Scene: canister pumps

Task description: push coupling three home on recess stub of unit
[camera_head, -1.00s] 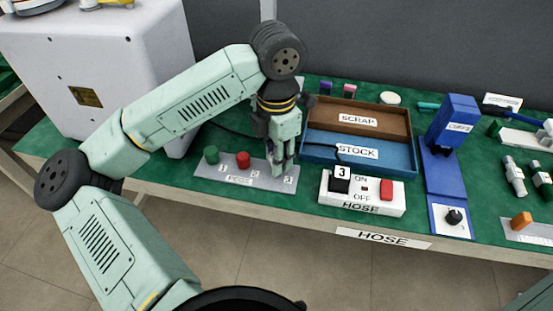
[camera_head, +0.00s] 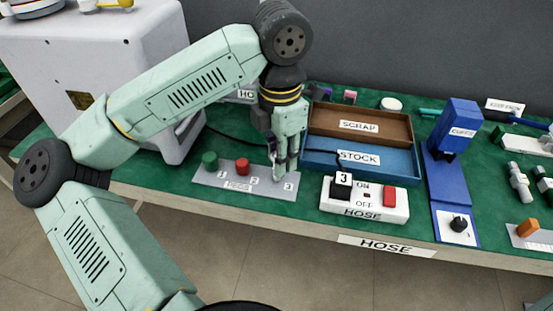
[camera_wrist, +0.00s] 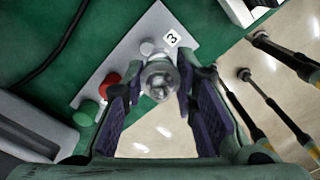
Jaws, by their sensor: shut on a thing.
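My gripper (camera_head: 283,165) points down above the 3 end of a grey rack strip (camera_head: 215,179). In the wrist view my gripper (camera_wrist: 158,82) has its purple pads on both sides of a silvery round coupling (camera_wrist: 158,84) and is shut on it. Its lower part is hidden by its own top. A pale round peg or seat (camera_wrist: 147,47) shows on the strip beside the label 3. A white unit housing (camera_head: 110,75) stands at the left; no recess or stub can be made out on it.
Green (camera_head: 210,160) and red (camera_head: 242,166) caps sit at places 1 and 2. A HOSE switch box (camera_head: 365,212), a blue STOCK tray (camera_head: 400,172) and a brown SCRAP tray (camera_head: 400,128) stand right of my gripper. A dark cable (camera_wrist: 50,55) lies behind the strip.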

